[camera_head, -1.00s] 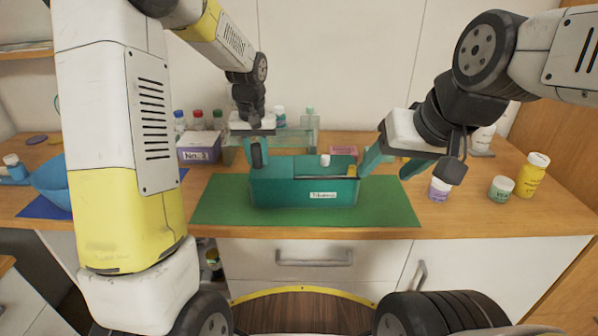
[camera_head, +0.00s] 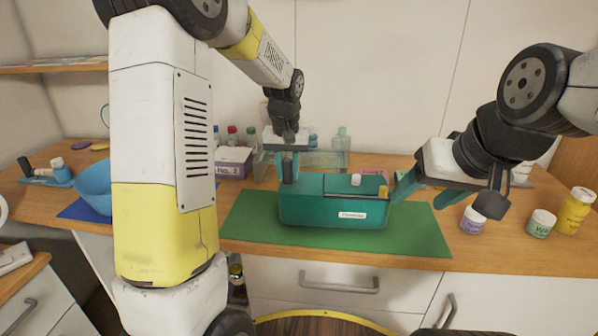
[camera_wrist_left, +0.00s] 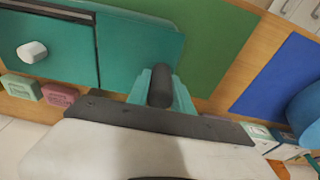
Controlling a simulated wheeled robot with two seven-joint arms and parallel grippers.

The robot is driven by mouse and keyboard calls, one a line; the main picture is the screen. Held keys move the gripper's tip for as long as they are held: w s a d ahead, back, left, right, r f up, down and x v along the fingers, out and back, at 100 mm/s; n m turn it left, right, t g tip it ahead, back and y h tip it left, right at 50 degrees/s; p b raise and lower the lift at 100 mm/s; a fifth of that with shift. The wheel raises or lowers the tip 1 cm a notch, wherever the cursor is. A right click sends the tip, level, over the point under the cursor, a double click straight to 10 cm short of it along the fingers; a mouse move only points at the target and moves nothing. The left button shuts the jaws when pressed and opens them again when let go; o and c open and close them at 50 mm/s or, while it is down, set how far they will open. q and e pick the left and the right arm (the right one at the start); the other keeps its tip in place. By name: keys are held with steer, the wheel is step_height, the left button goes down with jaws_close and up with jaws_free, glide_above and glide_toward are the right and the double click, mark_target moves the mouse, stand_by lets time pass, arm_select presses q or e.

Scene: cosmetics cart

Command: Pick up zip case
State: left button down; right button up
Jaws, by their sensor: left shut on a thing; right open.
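A long teal case (camera_head: 332,207) with a white label on its front sits on the green mat (camera_head: 415,232); I take it for the zip case. My left gripper (camera_head: 288,168) comes down at the case's left end. Its teal fingers are around a black cylinder (camera_wrist_left: 160,86), which stands at that end; the fingers hide its contact with the case. My right gripper (camera_head: 405,187) is open at the case's right end; I cannot tell whether it touches.
Right of the mat stand a purple-labelled jar (camera_head: 472,220), a green-labelled jar (camera_head: 541,223) and a yellow bottle (camera_head: 575,210). A blue bowl (camera_head: 93,187) is on the left. A purple box (camera_head: 233,162) and bottles stand behind.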

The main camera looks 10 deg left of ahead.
arm_select(q)
steer(key=shift+r, duration=1.3)
steer(key=s+d+r, duration=0.1)
steer(key=s+d, duration=0.2)
steer(key=s, duration=1.2)
steer(key=shift+s+d+r, duration=0.15)
steer(key=shift+s+d, duration=0.05)
steer(key=shift+s, duration=0.15)
steer(key=shift+w, duration=0.1)
steer(key=shift+w+a+f, duration=0.55)
steer(key=shift+w+f, duration=0.2)
steer(key=shift+w, duration=1.8)
steer(key=shift+w+a+f, duration=0.55)
steer(key=shift+w+f, duration=0.2)
steer(key=shift+w, duration=1.85)
steer(key=shift+w+a+f, duration=0.55)
steer(key=shift+w+f, duration=0.2)
steer(key=shift+w, duration=1.9)
steer(key=shift+f, duration=0.25)
